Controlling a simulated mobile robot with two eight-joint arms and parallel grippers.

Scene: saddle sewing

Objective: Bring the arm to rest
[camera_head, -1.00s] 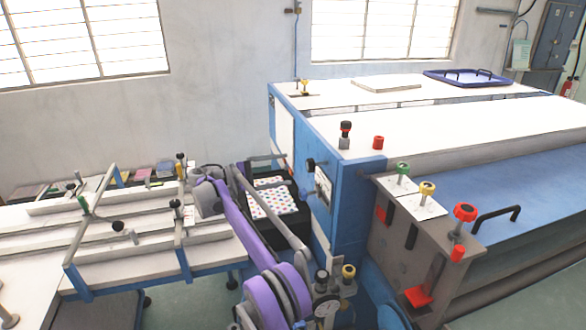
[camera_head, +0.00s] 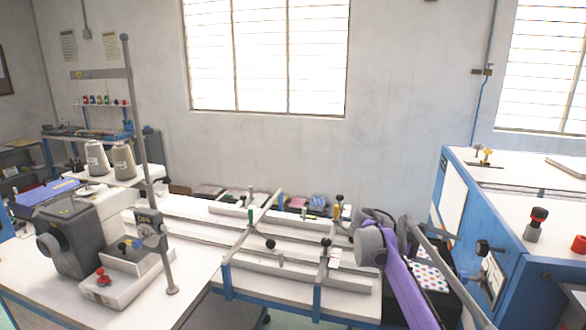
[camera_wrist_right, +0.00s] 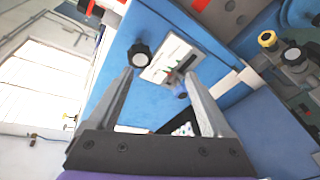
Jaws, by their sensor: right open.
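My right arm, purple and grey, comes in at the bottom right of the head view. My right gripper (camera_head: 450,254) is close to the blue machine's near side, partly hidden by my own arm links. In the right wrist view my right gripper (camera_wrist_right: 159,74) shows two grey fingers spread apart with nothing held between them. They point at the blue machine's face, with its black knob (camera_wrist_right: 139,55) and pale panel (camera_wrist_right: 172,60). I cannot tell the exact gap to the machine. My left gripper is not in view.
The blue machine (camera_head: 458,160) stands at the right. A dark tray holds a dotted sheet (camera_head: 430,278) beside my right arm. A white table with rails (camera_head: 285,262) fills the middle. A grey sewing machine (camera_head: 75,238) stands at the left.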

